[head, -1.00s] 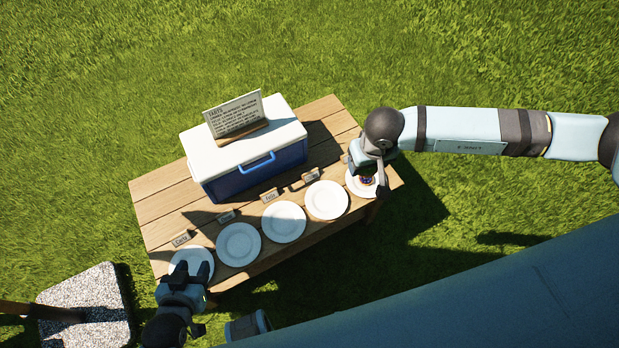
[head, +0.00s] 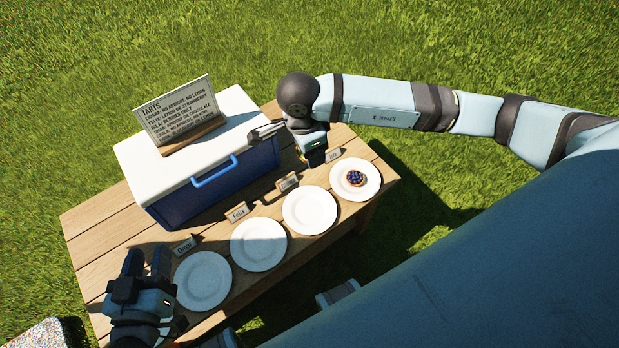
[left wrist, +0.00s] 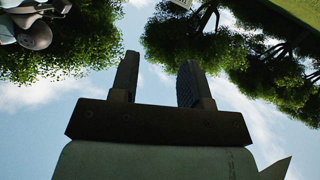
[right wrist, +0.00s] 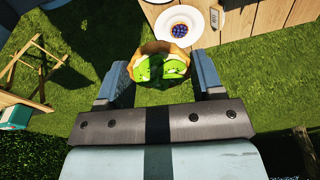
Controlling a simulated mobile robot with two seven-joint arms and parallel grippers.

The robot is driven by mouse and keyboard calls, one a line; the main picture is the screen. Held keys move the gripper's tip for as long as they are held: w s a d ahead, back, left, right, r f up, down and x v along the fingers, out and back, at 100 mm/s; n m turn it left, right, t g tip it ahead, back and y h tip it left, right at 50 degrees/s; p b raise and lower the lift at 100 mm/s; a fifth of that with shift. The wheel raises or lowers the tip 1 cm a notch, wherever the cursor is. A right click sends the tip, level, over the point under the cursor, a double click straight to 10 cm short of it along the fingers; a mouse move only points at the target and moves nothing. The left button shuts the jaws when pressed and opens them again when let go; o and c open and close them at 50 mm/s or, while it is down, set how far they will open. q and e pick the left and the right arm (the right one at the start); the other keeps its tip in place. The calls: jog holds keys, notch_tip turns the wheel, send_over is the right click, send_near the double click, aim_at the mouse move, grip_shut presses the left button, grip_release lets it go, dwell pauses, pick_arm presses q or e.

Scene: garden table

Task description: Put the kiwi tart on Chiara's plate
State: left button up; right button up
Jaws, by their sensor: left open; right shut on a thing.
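The kiwi tart (right wrist: 160,66), a round crust with green kiwi slices, shows between the fingers of my right gripper (right wrist: 153,80) in the right wrist view. That gripper (head: 306,160) is shut on it, above the table behind the right-hand plates in the head view; the arm mostly hides the tart there. White plates stand in a row with name cards. I read Felix (head: 238,212) and, less surely, Omar (head: 183,245); the card by the second plate from the right (head: 309,210) is too small to read surely. My left gripper (head: 145,262) is open and empty at the table's left end.
A blue cooler (head: 205,190) with a white lid bears a tarts sign (head: 177,112). A berry tart (head: 356,178) sits on the rightmost plate (head: 371,187). The Felix plate (head: 258,244) and the plate left of it (head: 203,281) are empty. Grass surrounds the wooden table (head: 85,235).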

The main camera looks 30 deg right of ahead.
notch_tip(320, 180, down, 8)
jog(key=m+g+b, duration=0.1)
jog(key=m+b, duration=0.8)
jog(key=b, duration=0.2)
jog(key=m+b, duration=0.3)
jog(key=b, duration=0.5)
send_over(310, 211)
jog(key=shift+y, duration=0.4)
notch_tip(310, 211, down, 18)
jog(key=shift+w+r, duration=0.1)
jog(key=shift+w, duration=0.05)
notch_tip(310, 211, down, 4)
jog(key=shift+a+r+b, duration=0.1)
jog(key=shift+r+b, duration=0.05)
jog(key=shift+b, duration=0.55)
pick_arm(q)
notch_tip(310, 211, down, 11)
jog(key=d+m+h, duration=0.2)
jog(key=shift+d+g+h, duration=0.2)
jog(key=shift+g+h, duration=0.1)
jog(key=shift+h, duration=0.1)
pick_arm(e)
jog(key=o, duration=0.5)
jog(key=shift+f, duration=0.2)
jog(key=shift+o, duration=0.8)
